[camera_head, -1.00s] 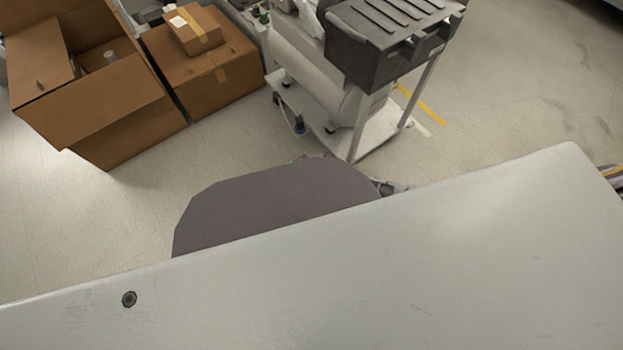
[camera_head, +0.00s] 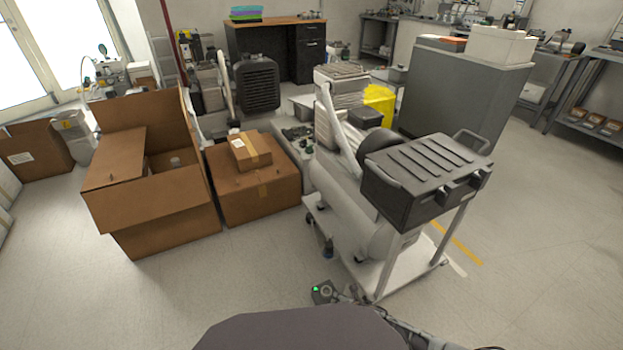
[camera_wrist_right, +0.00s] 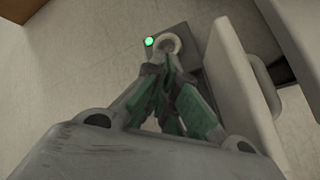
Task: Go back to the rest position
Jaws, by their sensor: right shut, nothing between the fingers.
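My right gripper (camera_head: 347,296) is low in the middle of the head view, with its arm coming in from the lower right. In the right wrist view its green-grey fingers (camera_wrist_right: 168,76) come together at the tips with nothing between them. A small dark box with a lit green lamp and a round ring (camera_head: 324,292) appears just beyond the fingertips; it also shows in the wrist view (camera_wrist_right: 187,57). I cannot tell whether the fingers touch it. My left gripper is out of view.
A white cart (camera_head: 398,268) with a compressor tank and a black case (camera_head: 425,180) stands just beyond my right gripper. An open cardboard box (camera_head: 165,220) and a closed one (camera_head: 258,190) stand to the left. Floor is clear at the lower left and right.

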